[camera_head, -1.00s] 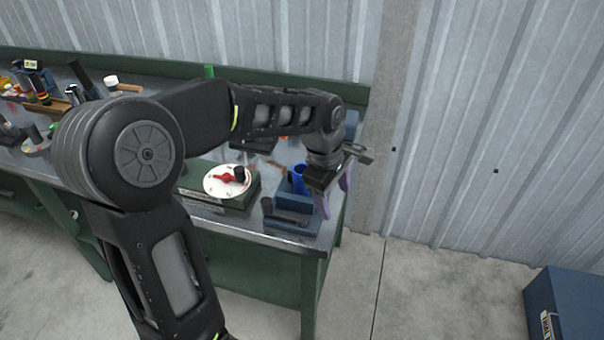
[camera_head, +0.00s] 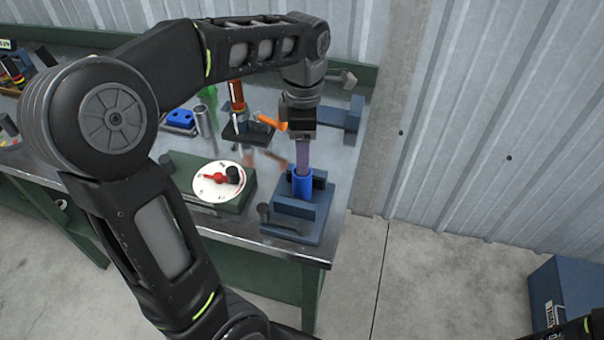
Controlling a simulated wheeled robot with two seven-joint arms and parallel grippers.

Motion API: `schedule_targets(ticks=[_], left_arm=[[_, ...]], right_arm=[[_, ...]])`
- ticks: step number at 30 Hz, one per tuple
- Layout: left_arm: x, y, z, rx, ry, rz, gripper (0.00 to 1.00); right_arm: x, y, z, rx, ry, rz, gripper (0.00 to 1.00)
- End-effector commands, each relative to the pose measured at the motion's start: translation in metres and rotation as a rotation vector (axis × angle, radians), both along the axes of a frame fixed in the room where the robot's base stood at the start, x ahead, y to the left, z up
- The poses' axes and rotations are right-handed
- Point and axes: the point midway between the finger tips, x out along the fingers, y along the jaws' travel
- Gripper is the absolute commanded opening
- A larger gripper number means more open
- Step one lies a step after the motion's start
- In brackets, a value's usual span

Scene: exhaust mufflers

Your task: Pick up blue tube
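The blue tube (camera_head: 302,184) stands upright in a dark blue vise-like holder (camera_head: 295,209) near the front right of the workbench. My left gripper (camera_head: 303,168) comes from above and points straight down at the tube. Its purple fingers are seen edge-on, with the tips at the tube's upper end. One finger hides the other, so I cannot tell whether they are apart or closed on the tube. My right gripper is out of view; only a bit of dark arm shows at the bottom right.
A green block with a white dial (camera_head: 217,181) is left of the holder. Behind are a metal cylinder (camera_head: 204,122), a stand with an orange-brown cylinder (camera_head: 237,98) and a blue block (camera_head: 181,119). A corrugated wall (camera_head: 480,120) is behind. A blue box (camera_head: 562,295) is on the floor.

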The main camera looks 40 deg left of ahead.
Motion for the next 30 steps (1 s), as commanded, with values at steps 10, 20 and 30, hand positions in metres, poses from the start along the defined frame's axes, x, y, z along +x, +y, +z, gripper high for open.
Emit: schedule_targets(ticks=[10, 20, 30], left_arm=[[0.000, 0.000, -0.025, 0.000, 0.000, -0.001, 0.66], [0.000, 0.000, -0.028, -0.001, 0.001, -0.001, 0.66], [-0.002, 0.002, -0.070, -0.001, 0.003, -0.001, 0.66]], right_arm=[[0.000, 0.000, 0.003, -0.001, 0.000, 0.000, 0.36], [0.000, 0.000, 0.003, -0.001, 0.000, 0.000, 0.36], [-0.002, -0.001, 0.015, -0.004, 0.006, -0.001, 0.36]])
